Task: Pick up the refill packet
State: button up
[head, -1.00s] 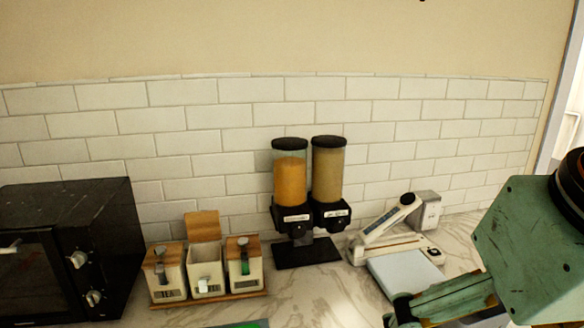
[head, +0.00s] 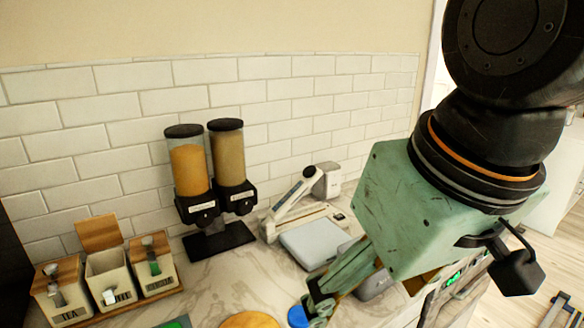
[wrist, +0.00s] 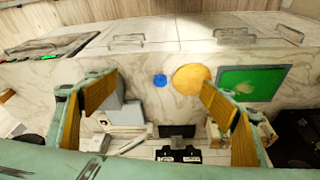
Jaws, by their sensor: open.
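I cannot make out a refill packet for certain in either view. My gripper (head: 318,298) hangs over the counter's front part in the head view, partly hidden behind my wrist. In the wrist view my gripper (wrist: 160,86) is open, its two wood-coloured finger pads wide apart with nothing between them. Below the gap lie a small blue item (wrist: 160,80) and a round orange board (wrist: 192,77) on the counter. The blue item (head: 298,316) and the board (head: 250,321) also show at the bottom edge of the head view.
Canisters stand at the left, the middle canister (head: 112,280) with its lid raised. Two dispensers (head: 210,180) stand by the tiled wall. A white sealer-like device (head: 290,210) and a pale flat plate (head: 312,243) are right of them. A green panel (wrist: 252,82) lies on the marble counter (head: 215,280).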

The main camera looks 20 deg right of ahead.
jog(key=c, duration=1.3)
jog(key=shift+c, duration=0.2)
